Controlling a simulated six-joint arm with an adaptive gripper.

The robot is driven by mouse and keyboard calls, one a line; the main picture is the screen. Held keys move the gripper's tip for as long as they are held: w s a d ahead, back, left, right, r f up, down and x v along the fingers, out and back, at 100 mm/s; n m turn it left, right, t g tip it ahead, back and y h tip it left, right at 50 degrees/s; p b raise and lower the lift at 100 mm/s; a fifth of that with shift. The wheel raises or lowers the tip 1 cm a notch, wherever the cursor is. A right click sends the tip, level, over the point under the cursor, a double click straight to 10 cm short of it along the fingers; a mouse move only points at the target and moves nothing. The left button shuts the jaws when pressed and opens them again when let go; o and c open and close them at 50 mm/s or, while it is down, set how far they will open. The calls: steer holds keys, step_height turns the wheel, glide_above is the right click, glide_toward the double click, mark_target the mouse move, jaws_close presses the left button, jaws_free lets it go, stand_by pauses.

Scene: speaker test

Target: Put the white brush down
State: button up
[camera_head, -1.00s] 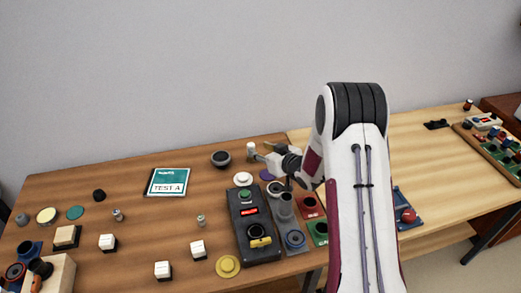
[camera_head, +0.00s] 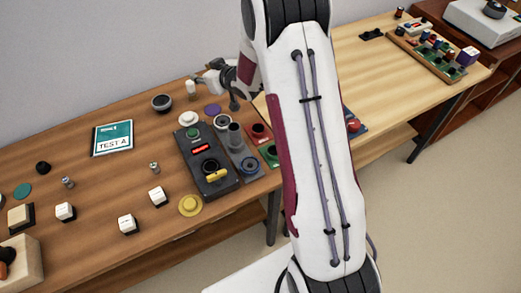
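My gripper (camera_head: 207,79) is small and partly turned away, above the back edge of the brown table. Whether its fingers are open or shut does not show clearly. A small white upright piece (camera_head: 191,88) is just left of the fingertips and may be the white brush. I cannot tell whether the fingers touch it or whether it stands on the table. My white arm covers part of the tables.
A black bowl (camera_head: 162,102), white disc (camera_head: 188,118) and purple disc (camera_head: 212,109) lie near the gripper. A dark upright piece (camera_head: 234,101) stands below it. A black control box (camera_head: 208,162) and TEST A booklet (camera_head: 113,138) are nearer. Bare wood shows between the booklet and box.

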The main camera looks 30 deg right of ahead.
steer(key=s+d+r+m+g+h, duration=0.1)
steer(key=s+r+m+g+h, duration=0.2)
steer(key=s+r, duration=1.35)
steer(key=s+a+g, duration=0.2)
steer(key=s+a, duration=0.1)
steer(key=s, duration=1.2)
steer(key=s+a+g, duration=0.1)
steer(key=s+a, duration=0.2)
steer(key=s, duration=1.2)
steer(key=shift+r+g+y, duration=0.3)
steer(key=shift+r+g, duration=0.1)
